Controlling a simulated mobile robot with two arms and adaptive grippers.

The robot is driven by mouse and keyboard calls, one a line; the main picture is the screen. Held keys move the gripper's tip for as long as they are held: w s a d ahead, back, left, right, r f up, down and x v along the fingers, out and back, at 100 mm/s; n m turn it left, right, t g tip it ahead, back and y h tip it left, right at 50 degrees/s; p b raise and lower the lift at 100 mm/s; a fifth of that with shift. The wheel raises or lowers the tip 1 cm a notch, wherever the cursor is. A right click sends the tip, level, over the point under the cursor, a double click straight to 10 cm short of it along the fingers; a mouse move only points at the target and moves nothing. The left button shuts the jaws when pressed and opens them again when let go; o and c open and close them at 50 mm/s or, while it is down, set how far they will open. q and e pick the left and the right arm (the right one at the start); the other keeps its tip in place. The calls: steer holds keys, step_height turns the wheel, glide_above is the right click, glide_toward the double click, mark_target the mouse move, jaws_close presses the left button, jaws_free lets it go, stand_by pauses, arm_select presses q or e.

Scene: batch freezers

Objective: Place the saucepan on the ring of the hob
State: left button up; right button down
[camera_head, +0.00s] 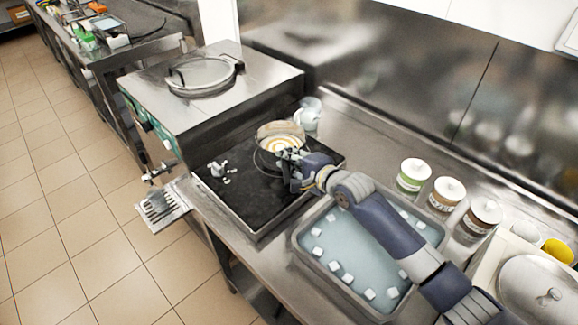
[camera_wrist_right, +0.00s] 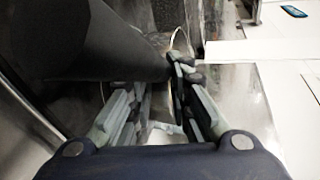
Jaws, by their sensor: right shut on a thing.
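The saucepan (camera_head: 279,131), with pale swirled contents, is at the back of the black hob (camera_head: 237,199). A thin curved line of the ring (camera_head: 259,168) shows at its lower left; the rest is hidden by the pan and my gripper. I cannot tell whether the pan touches the ring or hangs just above it. My right gripper (camera_head: 287,168) is at the pan's near side, shut on its handle, which my fingers mostly hide. In the right wrist view, a large dark shape (camera_wrist_right: 110,45) reaches toward the fingers of my right gripper (camera_wrist_right: 155,95). My left gripper is not in view.
A steel machine (camera_head: 205,95) stands left of the hob. A white jug (camera_head: 307,114) stands behind the pan. A tray of water with white cubes (camera_head: 340,270) lies under my right arm. Several lidded jars (camera_head: 412,175) stand to the right. Small white pieces (camera_head: 219,170) lie on the hob.

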steer(key=shift+r, duration=0.15)
steer(key=c, duration=1.9)
jaws_free()
steer(key=shift+f, duration=0.3)
steer(key=o, duration=0.4)
steer(key=shift+s, duration=0.1)
steer(key=shift+r, duration=0.15)
steer(key=shift+s+d+r+p, duration=0.2)
steer(key=shift+s+d+p, duration=0.05)
steer(key=shift+p, duration=0.4)
steer(key=shift+p+v, duration=4.55)
steer(key=shift+v, duration=1.05)
